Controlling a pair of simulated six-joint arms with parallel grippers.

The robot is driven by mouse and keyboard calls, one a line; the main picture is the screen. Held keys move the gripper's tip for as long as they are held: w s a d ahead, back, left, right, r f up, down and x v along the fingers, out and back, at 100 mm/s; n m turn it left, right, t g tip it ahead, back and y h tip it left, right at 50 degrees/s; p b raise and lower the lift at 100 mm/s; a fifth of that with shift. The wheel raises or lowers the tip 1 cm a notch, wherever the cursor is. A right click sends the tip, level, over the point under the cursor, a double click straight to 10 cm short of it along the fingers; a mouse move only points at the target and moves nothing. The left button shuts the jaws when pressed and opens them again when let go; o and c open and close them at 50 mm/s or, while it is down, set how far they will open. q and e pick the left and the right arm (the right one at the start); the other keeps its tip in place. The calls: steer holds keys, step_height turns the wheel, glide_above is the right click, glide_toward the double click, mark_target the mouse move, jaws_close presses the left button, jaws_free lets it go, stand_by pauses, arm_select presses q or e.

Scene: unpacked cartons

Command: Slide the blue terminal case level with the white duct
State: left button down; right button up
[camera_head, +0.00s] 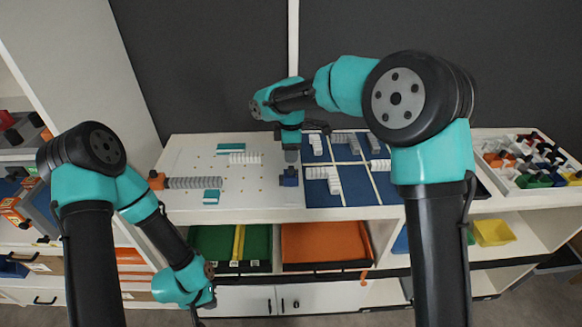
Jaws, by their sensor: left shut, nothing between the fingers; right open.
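The blue terminal case (288,177) is a small dark blue block near the right edge of the white perforated board (255,194). A white ribbed duct (245,158) lies on the board, further back and to the left of the case. My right gripper (291,157) points down just behind and above the case. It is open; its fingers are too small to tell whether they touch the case. My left gripper (207,302) hangs low in front of the shelf, shut and empty, away from the board.
A grey ribbed strip (196,183), an orange block (157,180) and teal pieces (211,196) are on the board's left. A blue compartment tray (345,200) with white ribbed pieces adjoins the right. Board surface between the duct and case is mostly clear.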

mark_target(291, 167)
step_height(291, 167, down, 6)
steer(key=shift+f, duration=0.25)
steer(key=shift+c, duration=0.4)
jaws_close()
